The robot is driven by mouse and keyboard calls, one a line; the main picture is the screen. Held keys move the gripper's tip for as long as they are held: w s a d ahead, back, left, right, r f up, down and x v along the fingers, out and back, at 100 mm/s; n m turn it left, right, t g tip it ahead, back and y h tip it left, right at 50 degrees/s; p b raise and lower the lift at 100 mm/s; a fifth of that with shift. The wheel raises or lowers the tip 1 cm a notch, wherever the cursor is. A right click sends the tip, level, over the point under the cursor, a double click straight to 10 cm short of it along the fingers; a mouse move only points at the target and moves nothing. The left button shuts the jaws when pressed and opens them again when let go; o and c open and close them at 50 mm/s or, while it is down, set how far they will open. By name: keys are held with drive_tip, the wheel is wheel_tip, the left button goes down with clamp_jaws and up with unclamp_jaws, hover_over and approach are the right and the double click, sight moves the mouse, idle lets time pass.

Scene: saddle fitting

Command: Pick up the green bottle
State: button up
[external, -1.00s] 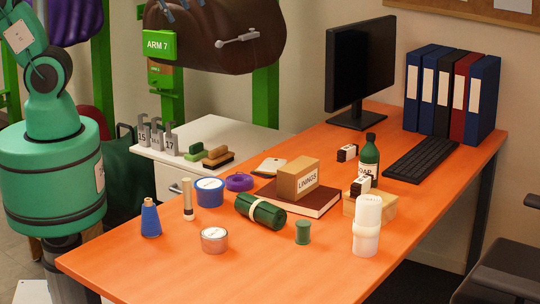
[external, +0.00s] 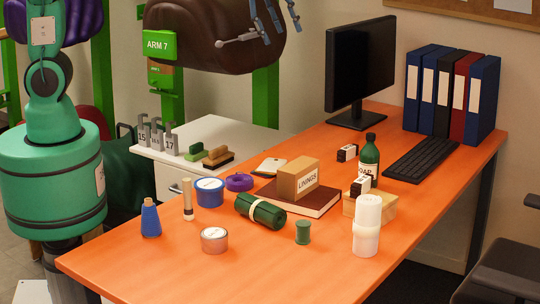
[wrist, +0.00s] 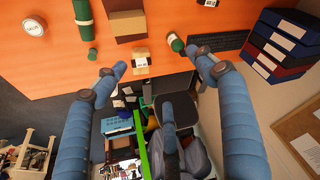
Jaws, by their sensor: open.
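The green bottle (external: 369,157) stands upright on the orange desk, with a dark cap and a white label partly hidden by a small black-and-white box. In the wrist view the bottle (wrist: 175,42) shows near the top, just above the space between my two upper fingers. My gripper (external: 281,28) shows at the top edge of the external view, high above the desk and well away from the bottle. Its blue-grey fingers are spread open and empty in the wrist view (wrist: 160,62).
A wooden block (external: 384,208) and a white cylinder (external: 367,232) stand in front of the bottle. A labelled box (external: 298,180) on a book is to its left, a keyboard (external: 422,159) to its right. A monitor (external: 360,65) stands behind.

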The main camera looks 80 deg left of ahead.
drive_tip(key=w+f, duration=1.3)
drive_tip(key=w, duration=0.1)
drive_tip(key=g+b, duration=0.1)
approach(360, 151)
drive_tip(key=a+f, duration=0.1)
drive_tip(key=shift+w+a+f+m, duration=0.1)
drive_tip(key=shift+w+f+m, duration=0.25)
drive_tip(key=shift+w+m, duration=0.1)
drive_tip(key=shift+f, duration=0.1)
drive_tip(key=shift+b+x, duration=0.75)
drive_tip(key=shift+x, duration=3.4)
drive_tip(key=shift+f, duration=0.1)
drive_tip(key=shift+b+x, duration=0.7)
drive_tip(key=shift+x, duration=1.85)
drive_tip(key=shift+w, duration=0.15)
drive_tip(key=c, duration=1.4)
